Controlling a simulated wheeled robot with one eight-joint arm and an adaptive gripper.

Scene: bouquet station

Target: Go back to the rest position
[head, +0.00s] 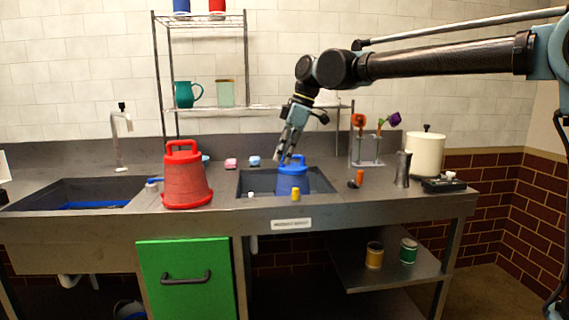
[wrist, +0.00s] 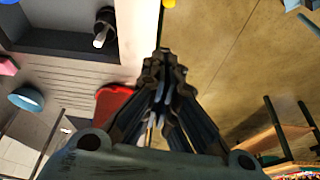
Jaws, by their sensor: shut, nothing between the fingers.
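My gripper (head: 287,154) hangs above the middle of the steel counter, pointing down, in the head view. Its fingers are shut with nothing between them. In the wrist view my gripper (wrist: 165,62) also shows closed, its fingertips together. In the head view the fingertips appear just above a blue bucket-shaped item (head: 292,180) at the sunken basin; I cannot tell whether they touch it. My arm reaches in from the upper right.
A red bucket-shaped item (head: 186,182) stands left of the basin (head: 256,181). A flower rack (head: 367,158), grey vase (head: 403,169) and cream canister (head: 425,153) stand on the right. A wire shelf (head: 213,106) rises behind. A green door (head: 187,285) is below.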

